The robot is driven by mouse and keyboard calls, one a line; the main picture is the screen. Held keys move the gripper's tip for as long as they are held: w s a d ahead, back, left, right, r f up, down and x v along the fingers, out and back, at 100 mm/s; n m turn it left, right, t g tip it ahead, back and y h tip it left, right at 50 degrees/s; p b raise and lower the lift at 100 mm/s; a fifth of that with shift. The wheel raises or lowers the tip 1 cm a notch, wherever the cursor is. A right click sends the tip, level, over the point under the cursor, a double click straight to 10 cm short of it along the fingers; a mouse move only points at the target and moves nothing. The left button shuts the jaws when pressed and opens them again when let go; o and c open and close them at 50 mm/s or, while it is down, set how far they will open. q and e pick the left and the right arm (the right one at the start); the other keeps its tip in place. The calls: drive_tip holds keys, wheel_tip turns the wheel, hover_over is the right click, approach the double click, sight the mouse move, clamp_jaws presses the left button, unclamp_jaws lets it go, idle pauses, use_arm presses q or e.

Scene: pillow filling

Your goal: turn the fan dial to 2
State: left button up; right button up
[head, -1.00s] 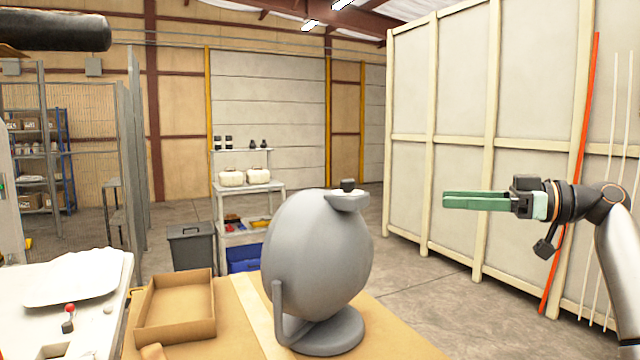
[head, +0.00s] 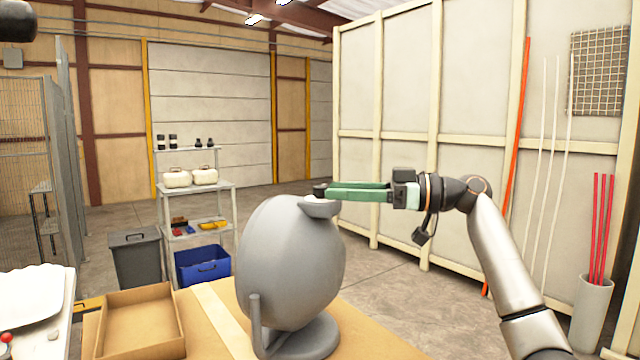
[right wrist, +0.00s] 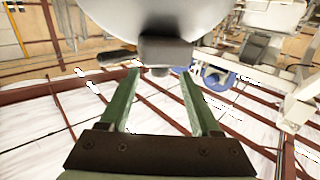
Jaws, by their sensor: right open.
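The grey rounded fan (head: 288,262) stands on its round foot on the bench, with a small ledge (head: 322,208) at its top. The dark dial (head: 319,187) sits on that ledge, mostly hidden by my gripper in the head view. My right gripper (head: 330,191) is open, its green fingers level and pointing left at the dial. In the right wrist view the dark dial block (right wrist: 165,50) lies ahead of the gap between the fingertips (right wrist: 160,74). I cannot tell whether they touch it. The dial's marks cannot be read. My left gripper is not in view.
An open cardboard box (head: 140,325) lies on the bench left of the fan. A white table (head: 35,310) is at the far left. A grey bin (head: 135,258) and a shelf (head: 195,187) stand behind.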

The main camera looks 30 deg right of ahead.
sight(321, 190)
drive_tip(key=shift+p+x, duration=0.35)
drive_tip(key=shift+x, duration=1.7)
drive_tip(key=shift+c, duration=0.3)
clamp_jaws()
